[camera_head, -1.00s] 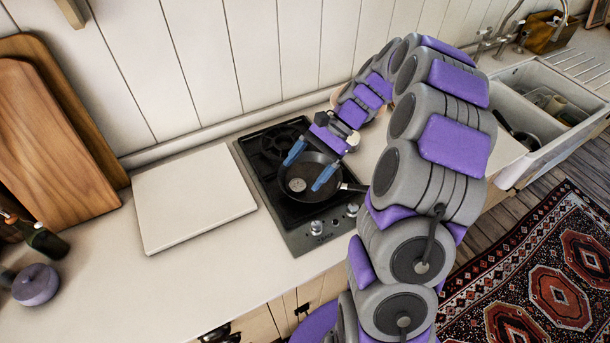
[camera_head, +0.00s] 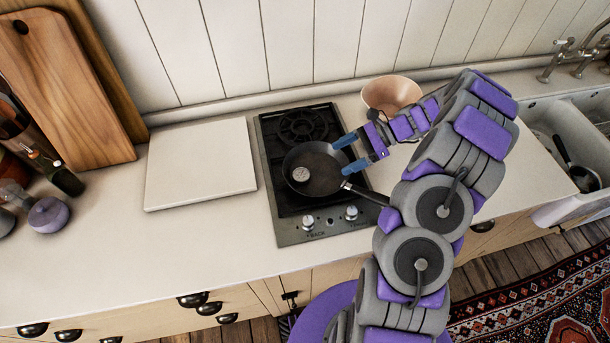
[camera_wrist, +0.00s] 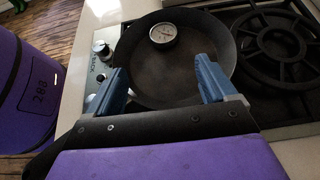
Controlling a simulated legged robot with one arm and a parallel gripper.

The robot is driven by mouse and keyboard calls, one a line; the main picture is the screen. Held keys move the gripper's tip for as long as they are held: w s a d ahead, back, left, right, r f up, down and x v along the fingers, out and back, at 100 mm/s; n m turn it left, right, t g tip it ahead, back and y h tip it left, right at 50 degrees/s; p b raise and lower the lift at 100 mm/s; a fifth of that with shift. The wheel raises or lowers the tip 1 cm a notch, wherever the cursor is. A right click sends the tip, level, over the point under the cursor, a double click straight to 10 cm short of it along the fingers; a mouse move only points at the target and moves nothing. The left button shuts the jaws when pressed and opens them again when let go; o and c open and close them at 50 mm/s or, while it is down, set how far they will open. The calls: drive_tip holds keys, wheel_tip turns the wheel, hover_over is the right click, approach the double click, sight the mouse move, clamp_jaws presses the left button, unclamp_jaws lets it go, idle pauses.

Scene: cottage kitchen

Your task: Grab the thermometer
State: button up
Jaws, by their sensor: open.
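The thermometer (camera_head: 301,174) is a small round dial lying inside the dark frying pan (camera_head: 322,186), towards the pan's left side in the head view. In the wrist view the thermometer (camera_wrist: 163,34) lies near the far rim of the pan (camera_wrist: 175,88), beyond my fingertips. My gripper (camera_head: 345,154) is open, with its blue fingers over the right rim of the pan. In the wrist view my gripper (camera_wrist: 162,75) has its fingers spread wide with nothing between them. The thermometer is clear of both fingers.
The pan rests on a black gas hob (camera_head: 285,205); its handle (camera_head: 366,193) points right, below my gripper. A copper-coloured bowl (camera_head: 391,94) stands behind my arm. A white board (camera_head: 200,165) lies left of the hob. A sink (camera_head: 590,130) is at right.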

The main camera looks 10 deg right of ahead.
drive_tip(key=b, duration=0.1)
approach(306, 174)
drive_tip(key=x, duration=0.4)
drive_tip(key=shift+s+r, duration=0.15)
drive_tip(key=shift+s, duration=0.05)
drive_tip(key=shift+w+a+f, duration=0.15)
drive_tip(key=shift+a+f, duration=0.15)
drive_tip(key=shift+f, duration=0.2)
drive_tip(key=b+x, duration=0.1)
drive_tip(key=x, duration=0.3)
drive_tip(key=shift+w+a+r, duration=0.15)
drive_tip(key=shift+w, duration=0.05)
drive_tip(key=shift+s+a+b, duration=0.1)
drive_tip(key=shift+a+b, duration=0.2)
drive_tip(key=shift+a, duration=0.1)
drive_tip(key=shift+d+f, duration=0.2)
drive_tip(key=shift+d, duration=0.05)
drive_tip(key=c, duration=1.3)
drive_tip(key=shift+o, duration=0.2)
drive_tip(key=shift+r, duration=0.15)
